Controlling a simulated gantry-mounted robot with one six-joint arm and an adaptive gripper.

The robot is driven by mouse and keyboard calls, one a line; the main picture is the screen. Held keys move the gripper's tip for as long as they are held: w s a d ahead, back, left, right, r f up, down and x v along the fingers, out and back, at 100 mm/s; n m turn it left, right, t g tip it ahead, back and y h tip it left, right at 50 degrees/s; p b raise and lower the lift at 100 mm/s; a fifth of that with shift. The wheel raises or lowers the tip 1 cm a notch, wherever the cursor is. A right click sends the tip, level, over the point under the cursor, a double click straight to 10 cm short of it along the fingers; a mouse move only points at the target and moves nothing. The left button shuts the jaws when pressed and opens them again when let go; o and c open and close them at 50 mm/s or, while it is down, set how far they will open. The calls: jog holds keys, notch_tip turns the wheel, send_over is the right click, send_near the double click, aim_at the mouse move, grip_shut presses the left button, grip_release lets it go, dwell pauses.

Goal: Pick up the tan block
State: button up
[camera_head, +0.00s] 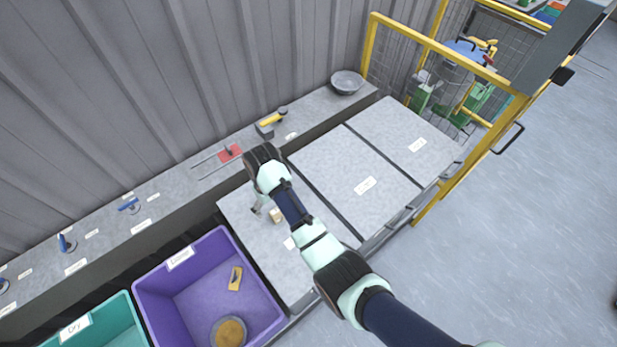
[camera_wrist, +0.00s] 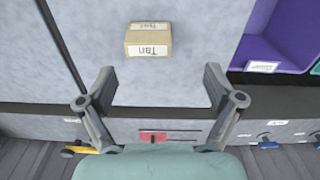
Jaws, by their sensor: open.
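The tan block (camera_wrist: 149,42) is a small box labelled "Tan" on its top and near side. It stands on the grey worktop, above and between my fingertips in the wrist view. In the head view the tan block (camera_head: 277,215) is partly hidden beside my arm. My gripper (camera_wrist: 158,88) is open and empty, with its fingers spread wider than the block and apart from it.
A purple bin (camera_head: 190,318) holding a yellow item and a round bowl is left of the worktop, with a teal bin (camera_head: 125,315) beyond it. A back shelf (camera_head: 160,200) carries tools and a grey bowl (camera_head: 347,82). The right worktop panels (camera_head: 340,160) are clear except for labels.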

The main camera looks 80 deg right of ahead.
jog(key=shift+s+d+r, duration=0.15)
jog(key=shift+s+d, duration=0.2)
jog(key=shift+s, duration=0.15)
jog(key=shift+s+d+r, duration=0.1)
jog(key=shift+s+d, duration=0.2)
jog(key=shift+s, duration=0.2)
jog(key=shift+s+f, duration=0.1)
jog(key=shift+f, duration=0.05)
jog(key=shift+a+f, duration=0.15)
jog(key=shift+f, duration=0.2)
jog(key=shift+w+a+f+b, duration=0.15)
jog(key=shift+f+b, duration=0.1)
jog(key=shift+f, duration=0.25)
jog(key=shift+w+d+f+b, duration=0.1)
jog(key=shift+f+b, duration=0.15)
jog(key=shift+f, duration=0.25)
notch_tip(320, 180, down, 5)
jog(key=shift+a+f+b, duration=0.15)
jog(key=shift+b, duration=0.65)
jog(key=c, duration=1.1)
notch_tip(320, 180, up, 20)
jog(key=p, duration=0.8)
jog(key=shift+c, duration=0.2)
